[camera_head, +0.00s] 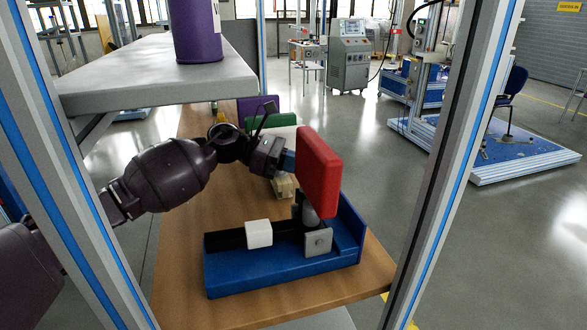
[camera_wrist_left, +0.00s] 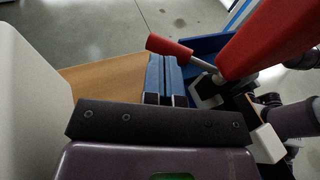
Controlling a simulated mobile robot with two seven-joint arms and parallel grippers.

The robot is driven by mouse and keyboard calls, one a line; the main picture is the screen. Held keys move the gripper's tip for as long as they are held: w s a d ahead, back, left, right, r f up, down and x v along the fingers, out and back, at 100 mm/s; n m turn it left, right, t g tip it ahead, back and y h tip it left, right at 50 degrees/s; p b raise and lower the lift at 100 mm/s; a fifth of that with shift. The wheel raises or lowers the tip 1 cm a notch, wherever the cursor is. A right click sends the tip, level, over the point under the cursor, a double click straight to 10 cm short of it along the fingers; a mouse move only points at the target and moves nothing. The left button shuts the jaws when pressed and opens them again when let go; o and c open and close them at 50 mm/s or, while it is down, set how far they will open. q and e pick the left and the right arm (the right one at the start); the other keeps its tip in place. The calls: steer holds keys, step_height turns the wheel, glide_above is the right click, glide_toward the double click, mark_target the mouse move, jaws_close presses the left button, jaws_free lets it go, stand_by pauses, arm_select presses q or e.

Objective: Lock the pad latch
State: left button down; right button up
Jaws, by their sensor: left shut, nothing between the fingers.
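The fixture has a blue base (camera_head: 285,275) on a wooden table. A large red pad (camera_head: 319,172) stands upright above it on a grey post. In the left wrist view, the pad (camera_wrist_left: 268,42) is at the upper right. A small red handle (camera_wrist_left: 169,45) on a grey rod slants beside it, its end beyond my fingertips; I cannot tell if they touch. In the head view the handle is hidden. My left gripper (camera_head: 288,162) is just left of the pad; its blue fingers (camera_wrist_left: 166,62) are shut and empty. My right gripper is not in view.
A white block (camera_head: 258,233) sits on the fixture's black bar. Green and purple blocks (camera_head: 256,106) lie behind on the wooden table (camera_head: 180,255). A grey shelf (camera_head: 150,75) with a purple cylinder (camera_head: 197,30) is above my left arm. Metal frame posts (camera_head: 450,150) stand in front.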

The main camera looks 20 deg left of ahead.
arm_select(q)
steer(key=shift+w+d, duration=0.25)
steer(key=shift+d, duration=0.3)
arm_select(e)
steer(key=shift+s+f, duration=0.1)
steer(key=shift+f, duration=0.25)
